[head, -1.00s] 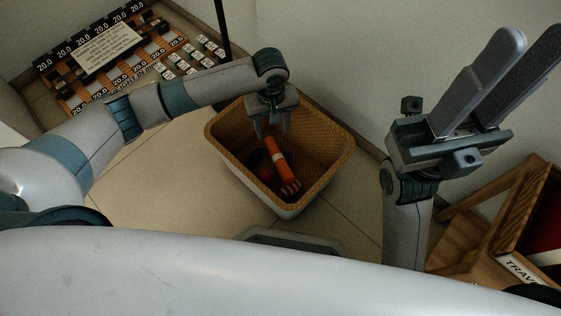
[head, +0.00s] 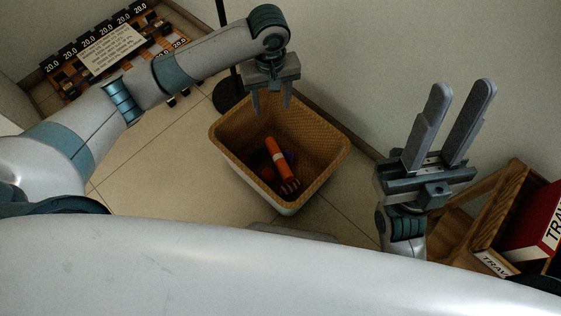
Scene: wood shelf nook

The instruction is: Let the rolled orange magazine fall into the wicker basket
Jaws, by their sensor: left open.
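The rolled orange magazine (head: 281,164), with a pale band around it, lies inside the wicker basket (head: 325,146). It rests tilted, with other dark and reddish items partly hidden beside it. The basket stands on the floor and is woven tan, with a whitish lower outside. My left gripper (head: 272,108) is open and empty above the basket's far rim, its fingers pointing down and apart from the magazine. My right gripper (head: 457,100) points up at the right, its two fingers apart with nothing between them.
A wooden rack (head: 505,205) with a red book or box (head: 535,222) stands at the right. A dark pole on a round base (head: 229,94) stands behind the basket. A display board with price labels (head: 112,45) lies at the upper left. Bare tiled floor (head: 165,165) is left of the basket.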

